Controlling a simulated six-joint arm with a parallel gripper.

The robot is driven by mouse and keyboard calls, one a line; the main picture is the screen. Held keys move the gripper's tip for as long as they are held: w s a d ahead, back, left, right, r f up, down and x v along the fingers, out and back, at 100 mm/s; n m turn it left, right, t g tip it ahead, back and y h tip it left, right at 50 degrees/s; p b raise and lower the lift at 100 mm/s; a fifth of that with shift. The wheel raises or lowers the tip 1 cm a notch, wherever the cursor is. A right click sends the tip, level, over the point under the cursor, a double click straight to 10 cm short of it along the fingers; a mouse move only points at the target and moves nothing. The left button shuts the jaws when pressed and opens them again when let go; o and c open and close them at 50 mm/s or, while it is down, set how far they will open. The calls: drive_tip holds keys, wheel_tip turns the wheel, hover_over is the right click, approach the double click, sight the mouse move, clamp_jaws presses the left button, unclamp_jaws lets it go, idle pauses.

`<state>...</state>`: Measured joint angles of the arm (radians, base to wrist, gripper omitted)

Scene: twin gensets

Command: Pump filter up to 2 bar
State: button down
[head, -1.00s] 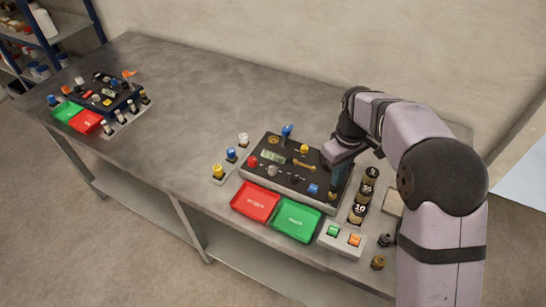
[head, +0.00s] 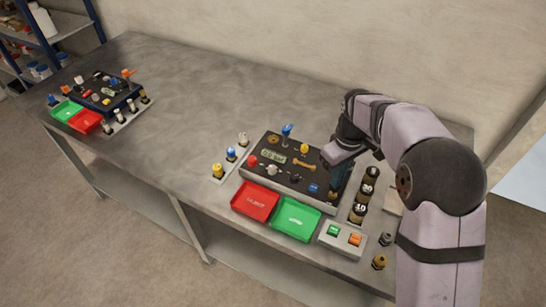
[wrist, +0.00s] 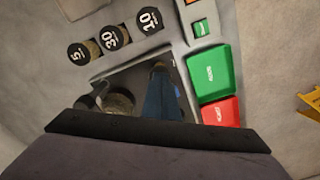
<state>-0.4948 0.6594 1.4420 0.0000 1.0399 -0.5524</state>
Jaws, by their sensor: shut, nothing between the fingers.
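I cannot tell which one is the filter pump. My gripper (head: 334,190) is shut and empty, pointing down at the panel's right end. Its blue fingers (wrist: 160,95) show in the wrist view; contact is unclear, and the arm hides part of the panel.
A red tray (head: 236,207) and a green tray (head: 275,228) lie in front. Weights (head: 361,212) marked 10 and 30 stand right, near a box with green and orange buttons (head: 330,240). A second panel (head: 90,100) is far left. The bench middle is clear.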

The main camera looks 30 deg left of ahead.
drive_tip(key=shift+f+b, duration=0.5)
drive_tip(key=shift+f, duration=0.65)
drive_tip(key=shift+r, duration=0.15)
drive_tip(key=shift+r+p, duration=1.5)
drive_tip(key=shift+f, duration=0.2)
drive_tip(key=shift+f+b, duration=0.95)
drive_tip(key=shift+f, duration=0.55)
drive_tip(key=shift+r+p, duration=1.55)
drive_tip(key=shift+r, duration=0.15)
drive_tip(key=shift+f, duration=0.25)
